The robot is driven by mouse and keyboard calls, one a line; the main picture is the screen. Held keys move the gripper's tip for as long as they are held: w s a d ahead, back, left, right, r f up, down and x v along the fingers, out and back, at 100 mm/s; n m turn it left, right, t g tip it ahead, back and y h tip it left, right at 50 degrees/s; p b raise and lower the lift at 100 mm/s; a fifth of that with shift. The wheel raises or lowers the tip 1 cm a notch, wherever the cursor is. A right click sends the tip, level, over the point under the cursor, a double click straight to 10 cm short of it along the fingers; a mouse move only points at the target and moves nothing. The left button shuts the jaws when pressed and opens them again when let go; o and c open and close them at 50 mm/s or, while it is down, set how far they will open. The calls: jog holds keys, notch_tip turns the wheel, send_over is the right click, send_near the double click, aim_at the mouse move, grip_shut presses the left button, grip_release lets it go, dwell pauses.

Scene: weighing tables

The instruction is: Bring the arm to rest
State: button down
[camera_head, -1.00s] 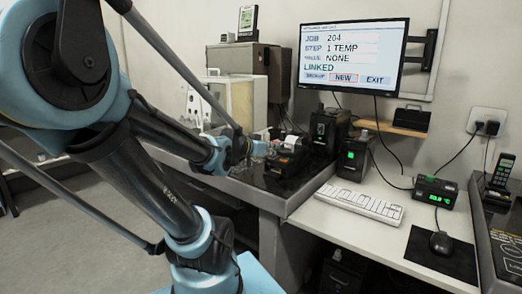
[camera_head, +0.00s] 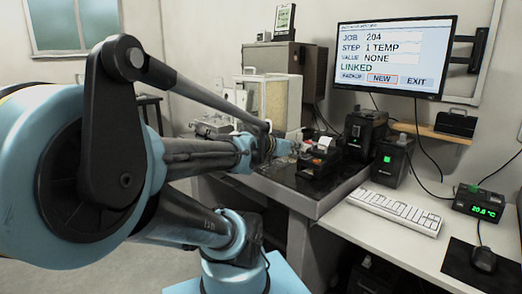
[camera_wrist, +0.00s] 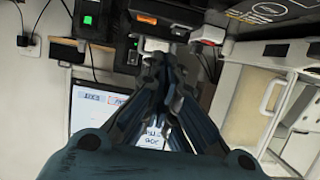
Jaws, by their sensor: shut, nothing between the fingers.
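My arm fills the left of the head view, with its links bent and its forearm reaching right toward the dark weighing table (camera_head: 335,196). My gripper (camera_head: 284,148) is at the end of the arm, small in the head view, in front of the cream cabinet and left of the black label printer (camera_head: 318,160). In the wrist view my gripper (camera_wrist: 157,62) has its fingers together with nothing between them. Whether the fingertips touch anything cannot be told.
The monitor (camera_head: 392,58) hangs on the wall and reads job 204. A keyboard (camera_head: 394,212), a mouse (camera_head: 484,260) and a green-lit display box (camera_head: 482,203) are on the white desk at right. A balance enclosure (camera_head: 268,103) stands behind my gripper.

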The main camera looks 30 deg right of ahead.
jog(key=w+a+f+n+y, duration=0.2)
jog(key=a+f+n+y, duration=0.45)
jog(key=a+f, duration=0.65)
jog(key=s+a+f+n+y, duration=0.1)
jog(key=a+n+y, duration=0.1)
jog(key=a, duration=0.4)
jog(key=s+a+f+n+g+y, duration=0.1)
jog(key=s+a+f+n+y, duration=0.1)
jog(key=a, duration=0.4)
jog(key=s+a+f+n+g+y, duration=0.1)
jog(key=a+n+y, duration=0.2)
jog(key=a, duration=0.3)
jog(key=shift+s+a+f+n, duration=0.3)
jog(key=shift+a+n, duration=0.05)
jog(key=shift+n, duration=0.1)
